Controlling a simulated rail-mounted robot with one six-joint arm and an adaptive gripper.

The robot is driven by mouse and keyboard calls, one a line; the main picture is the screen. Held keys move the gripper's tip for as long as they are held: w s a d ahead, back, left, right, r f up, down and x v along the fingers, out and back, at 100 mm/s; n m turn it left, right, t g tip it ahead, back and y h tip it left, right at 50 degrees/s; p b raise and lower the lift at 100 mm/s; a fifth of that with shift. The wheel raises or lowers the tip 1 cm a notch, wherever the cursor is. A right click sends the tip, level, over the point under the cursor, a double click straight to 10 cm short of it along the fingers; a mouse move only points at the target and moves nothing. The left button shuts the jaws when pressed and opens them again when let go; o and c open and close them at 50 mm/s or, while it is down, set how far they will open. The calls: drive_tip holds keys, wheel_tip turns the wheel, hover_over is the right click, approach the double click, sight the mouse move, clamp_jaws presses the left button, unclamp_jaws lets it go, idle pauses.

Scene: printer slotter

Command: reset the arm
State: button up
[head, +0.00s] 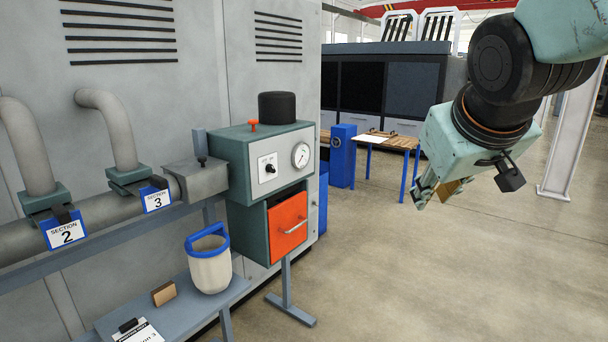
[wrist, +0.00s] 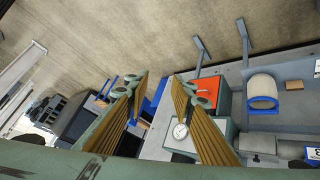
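My gripper (head: 436,192) hangs at the upper right of the head view, out over the floor and well to the right of the teal machine box. In the wrist view its two ribbed tan fingers (wrist: 161,77) stand apart with a clear gap between them. Nothing is seen held between them. The teal box (head: 257,158) has a dial gauge, a knob and a black cap on top. Its orange drawer front (head: 288,226) looks shut in the head view.
A shelf (head: 226,298) at lower left holds a white bucket with a blue handle (head: 210,262), a small brown block (head: 164,294) and a clipboard (head: 138,334). Pipes with section labels run along the left. A blue-legged table (head: 398,143) stands behind. The floor at right is clear.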

drive_tip(key=s+a+f+g, duration=0.1)
drive_tip(key=s+f, duration=0.1)
drive_tip(key=s, duration=0.8)
drive_tip(key=s+a+f+m+g+y, duration=0.1)
drive_tip(key=s+f, duration=0.2)
drive_tip(key=s, duration=0.7)
drive_tip(key=s+a+f+m+g, duration=0.1)
drive_tip(key=s+a+f+g, duration=0.1)
drive_tip(key=s, duration=0.7)
drive_tip(key=shift+s+f, duration=0.25)
drive_tip(key=shift+s, duration=0.15)
drive_tip(key=shift+o, duration=0.6)
